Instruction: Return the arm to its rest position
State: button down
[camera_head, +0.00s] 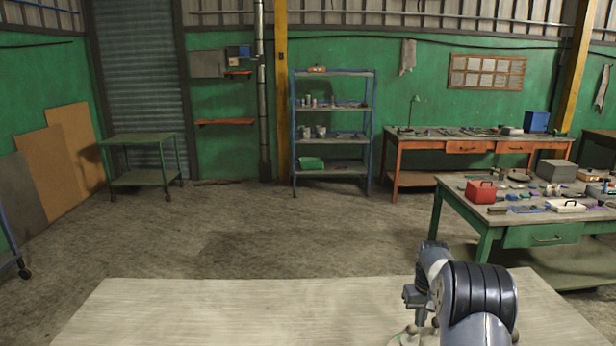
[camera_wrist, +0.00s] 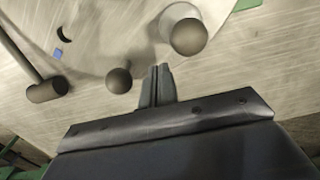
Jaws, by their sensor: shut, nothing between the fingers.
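My gripper (camera_wrist: 163,72) shows in the wrist view with its two dark fingers together and nothing between them. It points down over a pale, streaked surface (camera_wrist: 285,70). In the head view my arm stands at the lower right, bent above a pale tabletop (camera_head: 230,310). The fingers cannot be made out there. In the wrist view a small brown ball-shaped knob (camera_wrist: 118,80) is just left of the fingers. A larger round-ended piece (camera_wrist: 187,38) is just right of them. I cannot tell whether the fingers touch either.
A dark-ended rod (camera_wrist: 47,92) lies at the wrist view's left, near a small blue piece (camera_wrist: 57,52). In the head view a green workbench (camera_head: 540,236) with a red box (camera_head: 480,191) stands right of my arm. The floor (camera_head: 260,235) beyond the tabletop is clear.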

jog(key=shift+d+f+p, duration=0.35)
jog(key=shift+d+f, duration=0.05)
jog(key=shift+d, duration=0.2)
jog(key=shift+s+a+b, duration=0.2)
jog(key=shift+a+b, duration=0.05)
jog(key=shift+a, duration=0.5)
jog(key=shift+s+a+b, duration=0.2)
jog(key=shift+a, duration=0.6)
jog(key=shift+s+a+b, duration=0.2)
jog(key=shift+a+b, duration=0.05)
jog(key=shift+a, duration=0.5)
